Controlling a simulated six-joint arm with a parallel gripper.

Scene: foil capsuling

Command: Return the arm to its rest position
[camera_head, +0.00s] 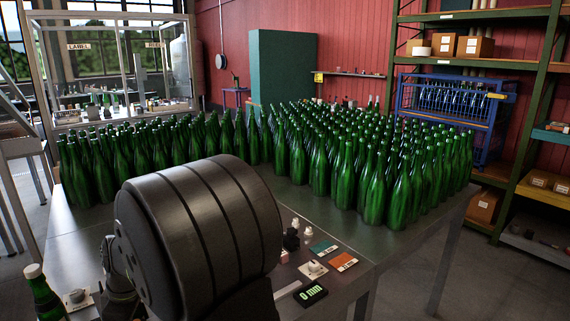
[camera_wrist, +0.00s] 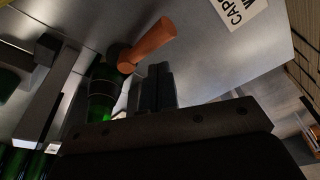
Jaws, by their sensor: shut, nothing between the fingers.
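In the wrist view my gripper (camera_wrist: 158,78) shows as two dark fingers pressed together, shut and empty. A green bottle (camera_wrist: 101,92) is just left of the fingers, partly hidden by the gripper body. An orange cylindrical handle (camera_wrist: 150,42) is just beyond the fingertips; I cannot tell whether they touch. In the head view the gripper is not visible. My large dark arm link fills the lower middle there.
Many green bottles (camera_head: 345,175) crowd the metal table (camera_head: 375,238). Small cards, an orange one (camera_head: 343,261) among them, and a black display (camera_head: 311,294) lie near the front edge. Another bottle (camera_head: 42,295) stands at lower left. A blue rack (camera_head: 447,100) stands behind.

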